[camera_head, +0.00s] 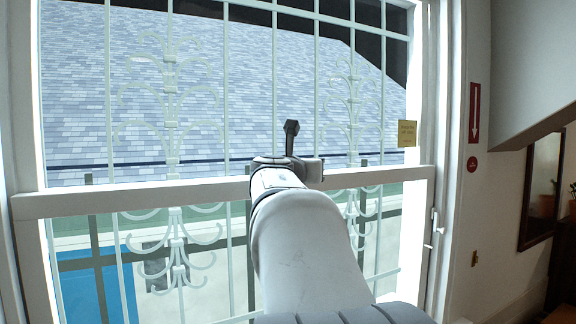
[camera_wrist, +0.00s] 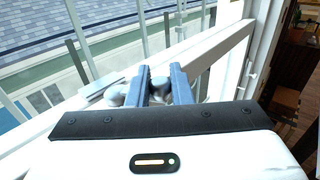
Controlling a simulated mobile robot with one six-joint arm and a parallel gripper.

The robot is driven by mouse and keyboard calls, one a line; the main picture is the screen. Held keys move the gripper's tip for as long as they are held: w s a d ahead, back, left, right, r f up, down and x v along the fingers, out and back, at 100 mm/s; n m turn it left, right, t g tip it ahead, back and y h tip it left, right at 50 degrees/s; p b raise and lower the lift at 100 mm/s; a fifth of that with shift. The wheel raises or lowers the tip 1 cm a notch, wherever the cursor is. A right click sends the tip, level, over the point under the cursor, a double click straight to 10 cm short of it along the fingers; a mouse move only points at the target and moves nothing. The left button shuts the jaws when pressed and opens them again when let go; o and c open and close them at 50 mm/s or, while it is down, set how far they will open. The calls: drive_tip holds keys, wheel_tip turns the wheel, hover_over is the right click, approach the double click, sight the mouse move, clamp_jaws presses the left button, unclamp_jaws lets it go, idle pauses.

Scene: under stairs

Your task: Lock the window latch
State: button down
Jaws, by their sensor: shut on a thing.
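The window latch (camera_wrist: 117,94) is a small silver metal piece on the white window rail (camera_wrist: 212,48), seen in the wrist view. Its rounded parts show beside and between my fingers. My gripper (camera_wrist: 161,72) has its two blue-grey fingers around part of the latch and is shut on it. The fingers partly hide the latch, so its exact turn cannot be told.
White ornamental bars (camera_head: 226,90) stand behind the window. The white frame (camera_head: 443,130) with a small handle (camera_head: 437,228) is at the right. A yellow note (camera_head: 407,133) and a red arrow sign (camera_head: 474,112) are at the right. A dark-framed mirror (camera_head: 541,190) hangs farther right.

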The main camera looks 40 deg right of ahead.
drive_tip(key=n+t+y, duration=0.1)
drive_tip(key=d+n+t+y, duration=0.1)
drive_tip(key=t, duration=0.1)
drive_tip(key=n+t+y+p, duration=0.1)
drive_tip(key=shift+w+d+n+t, duration=0.2)
drive_tip(key=shift+d+n+t, duration=0.1)
drive_tip(key=shift+d, duration=0.1)
drive_tip(key=shift+w+d+n+t+y, duration=0.1)
drive_tip(key=shift+n+t+y, duration=0.2)
drive_tip(key=shift+y, duration=0.2)
drive_tip(key=n+t+y, duration=0.1)
drive_tip(key=n+y, duration=0.1)
drive_tip(key=w+d+n+t+y+p, duration=0.1)
drive_tip(key=n+y, duration=0.1)
drive_tip(key=y, duration=0.1)
drive_tip(key=w+d+n+t+y, duration=0.1)
drive_tip(key=n+t+y, duration=0.1)
drive_tip(key=y, duration=0.1)
drive_tip(key=shift+d, duration=0.1)
drive_tip(key=shift+w+d+n+y, duration=0.1)
drive_tip(key=shift+w+n+y, duration=0.15)
drive_tip(key=shift+n+y, duration=0.5)
drive_tip(key=shift+w+d+n+y, duration=0.1)
drive_tip(key=shift+w+n+y, duration=0.2)
drive_tip(key=shift+y, duration=0.85)
drive_tip(key=shift+a+p, duration=0.1)
drive_tip(key=shift+p, duration=0.2)
